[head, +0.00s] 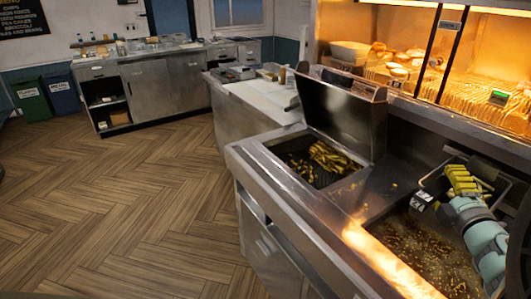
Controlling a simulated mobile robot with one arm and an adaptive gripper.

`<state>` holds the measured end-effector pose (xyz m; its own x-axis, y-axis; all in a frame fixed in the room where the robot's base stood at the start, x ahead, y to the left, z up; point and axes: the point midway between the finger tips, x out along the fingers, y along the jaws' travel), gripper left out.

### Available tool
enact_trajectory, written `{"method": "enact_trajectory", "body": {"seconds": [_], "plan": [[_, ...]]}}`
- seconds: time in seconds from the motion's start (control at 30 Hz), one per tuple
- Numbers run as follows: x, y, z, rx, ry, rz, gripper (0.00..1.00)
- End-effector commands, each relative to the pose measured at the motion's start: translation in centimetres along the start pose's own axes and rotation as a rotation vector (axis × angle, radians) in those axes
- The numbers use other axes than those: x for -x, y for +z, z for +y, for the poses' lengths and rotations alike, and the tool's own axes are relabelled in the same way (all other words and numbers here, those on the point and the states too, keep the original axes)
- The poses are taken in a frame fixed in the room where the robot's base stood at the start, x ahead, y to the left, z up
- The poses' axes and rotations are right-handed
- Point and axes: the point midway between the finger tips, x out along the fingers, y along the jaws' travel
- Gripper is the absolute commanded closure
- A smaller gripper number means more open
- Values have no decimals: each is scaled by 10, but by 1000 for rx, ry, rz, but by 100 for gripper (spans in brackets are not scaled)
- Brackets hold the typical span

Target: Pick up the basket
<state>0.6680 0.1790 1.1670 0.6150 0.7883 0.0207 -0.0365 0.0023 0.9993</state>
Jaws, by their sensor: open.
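A wire basket (433,175) with yellow chips (463,180) is at the right, over the right fryer vat (425,255) with bubbling oil. My arm comes in from the right edge. My gripper (440,203) is open at the near side of this basket and hides part of it. I cannot tell whether the fingers touch the basket or stand around any part of it. More chips (332,158) lie in the left vat, below a raised metal lid (345,115).
A lit warming cabinet (420,65) with food stands behind the fryer. A white counter (262,95) adjoins the fryer's far end. Steel cabinets (165,85) and two bins (47,97) line the back. The wooden floor (120,200) at left is clear.

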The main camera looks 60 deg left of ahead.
Motion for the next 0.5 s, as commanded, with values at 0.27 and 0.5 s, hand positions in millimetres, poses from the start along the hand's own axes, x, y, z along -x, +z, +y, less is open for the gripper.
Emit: {"method": "enact_trajectory", "body": {"seconds": [0.27, 0.5], "plan": [[-1, -2, 0, 0, 1, 4, 52], [0, -1, 0, 0, 1, 3, 77]]}}
